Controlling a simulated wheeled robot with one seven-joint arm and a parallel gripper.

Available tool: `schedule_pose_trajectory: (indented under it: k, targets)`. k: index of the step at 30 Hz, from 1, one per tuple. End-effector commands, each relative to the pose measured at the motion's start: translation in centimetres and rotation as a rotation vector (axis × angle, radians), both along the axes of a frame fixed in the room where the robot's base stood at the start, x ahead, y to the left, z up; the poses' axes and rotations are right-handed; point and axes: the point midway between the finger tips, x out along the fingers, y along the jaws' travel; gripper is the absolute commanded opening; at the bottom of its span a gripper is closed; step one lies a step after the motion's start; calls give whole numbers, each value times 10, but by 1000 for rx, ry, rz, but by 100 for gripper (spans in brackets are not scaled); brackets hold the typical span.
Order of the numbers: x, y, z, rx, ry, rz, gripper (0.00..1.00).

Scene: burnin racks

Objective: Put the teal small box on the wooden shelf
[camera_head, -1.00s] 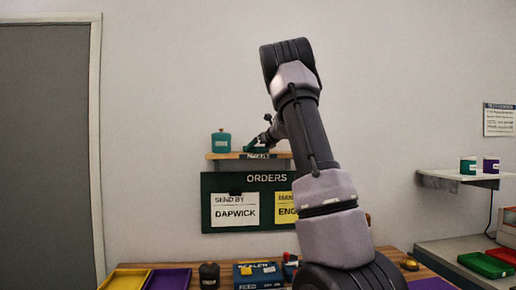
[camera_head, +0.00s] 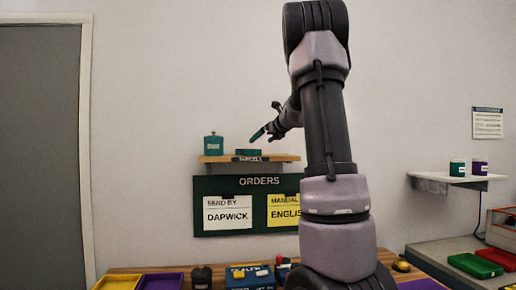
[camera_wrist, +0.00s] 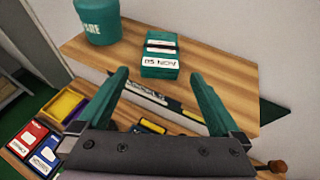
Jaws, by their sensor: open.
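The teal small box (camera_wrist: 160,55) with white labels lies on the wooden shelf (camera_wrist: 225,75) in the wrist view. In the head view the teal box (camera_head: 247,153) sits on the wooden shelf (camera_head: 285,158), right of the canister. My gripper (camera_wrist: 165,92) is open and empty in the wrist view, its teal fingers spread apart, with the box beyond them and clear of both. In the head view my gripper (camera_head: 258,135) is small, up and to the right of the box.
A teal canister (camera_wrist: 98,20) stands left of the box; it also shows in the head view (camera_head: 213,144). An orders board (camera_head: 247,190) hangs below the shelf. A table beneath holds yellow and purple trays (camera_head: 160,281). The shelf's right part is bare.

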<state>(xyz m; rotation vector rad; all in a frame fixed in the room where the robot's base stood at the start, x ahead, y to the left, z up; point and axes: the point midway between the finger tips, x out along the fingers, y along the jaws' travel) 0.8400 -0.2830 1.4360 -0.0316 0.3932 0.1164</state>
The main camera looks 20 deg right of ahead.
Motion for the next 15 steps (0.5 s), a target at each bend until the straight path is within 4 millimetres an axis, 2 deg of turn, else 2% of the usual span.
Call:
schedule_pose_trajectory:
  k: [2,5,8,10,12,15]
  targets:
    - [-12,12,3,-44,0,46,100]
    - [-42,46,5,-191,5,187,100]
    - [-93,98,2,-442,-6,415,100]
    - [-136,135,-4,-655,-28,600,100]
    - [-180,167,-16,-879,-57,786,100]
    - [-243,202,-37,-1212,-106,1044,100]
